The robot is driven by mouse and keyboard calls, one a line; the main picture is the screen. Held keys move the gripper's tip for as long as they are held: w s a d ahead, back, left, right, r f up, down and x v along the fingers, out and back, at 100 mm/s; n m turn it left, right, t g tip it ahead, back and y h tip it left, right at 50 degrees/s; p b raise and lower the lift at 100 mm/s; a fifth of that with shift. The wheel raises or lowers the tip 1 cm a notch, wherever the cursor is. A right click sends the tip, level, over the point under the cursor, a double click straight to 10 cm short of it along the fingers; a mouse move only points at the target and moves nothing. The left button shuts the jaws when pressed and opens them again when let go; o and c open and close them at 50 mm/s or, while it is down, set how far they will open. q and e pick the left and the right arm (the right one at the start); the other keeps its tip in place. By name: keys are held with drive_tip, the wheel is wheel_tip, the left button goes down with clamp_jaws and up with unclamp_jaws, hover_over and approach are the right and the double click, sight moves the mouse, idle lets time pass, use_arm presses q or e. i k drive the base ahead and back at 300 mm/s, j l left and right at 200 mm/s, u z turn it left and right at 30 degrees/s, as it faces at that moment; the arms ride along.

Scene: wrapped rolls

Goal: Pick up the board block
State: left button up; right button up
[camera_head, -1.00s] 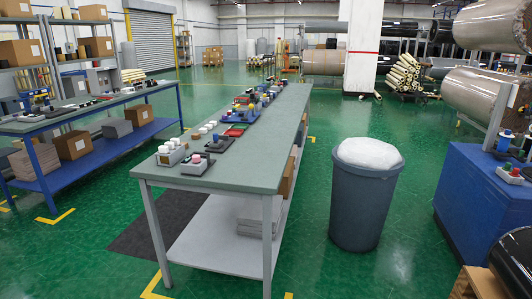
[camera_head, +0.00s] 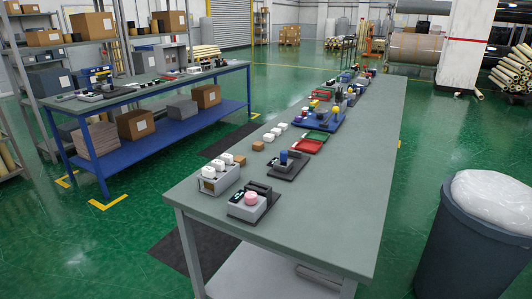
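A long grey-green table (camera_head: 335,215) runs away from me, with many small items along its left side. A blue board (camera_head: 325,122) with small yellow and dark blocks on it lies midway along the table. Nearer are a dark tray with a blue upright piece (camera_head: 284,157), a grey box with a pink knob (camera_head: 251,197) and a grey box topped with white pieces (camera_head: 220,171). Small brown blocks (camera_head: 258,146) and white blocks (camera_head: 269,138) sit between. I cannot tell which piece is the board block. Neither of my grippers is in view.
A grey bin with a white liner (camera_head: 480,230) stands to the right of the table. A second table with a blue frame (camera_head: 165,120) and shelves with boxes are at left. The table's right half is bare.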

sight(258, 145)
drive_tip(key=i+j+u, duration=0.3)
drive_tip(key=u, duration=0.2)
drive_tip(key=i+j+u, duration=0.25)
drive_tip(key=u, duration=0.25)
drive_tip(key=i+u, duration=0.9)
drive_tip(key=i, duration=0.6)
drive_tip(key=i+z, duration=0.4)
drive_tip(key=i+j+z, duration=0.1)
drive_tip(key=i+z, duration=0.25)
drive_tip(key=i, duration=0.2)
drive_tip(key=i+j+z, duration=0.2)
drive_tip(key=i+z, duration=0.2)
drive_tip(key=i+l+z, duration=0.1)
drive_tip(key=z, duration=0.3)
drive_tip(key=i+z, duration=0.3)
drive_tip(key=z, duration=0.15)
drive_tip(key=i+z, duration=0.25)
drive_tip(key=z, duration=0.15)
drive_tip(key=i+j+z, duration=0.1)
drive_tip(key=z, duration=0.35)
drive_tip(key=i+j+z, duration=0.2)
drive_tip(key=z, duration=0.2)
drive_tip(key=i+j+z, duration=0.2)
drive_tip(key=z, duration=0.25)
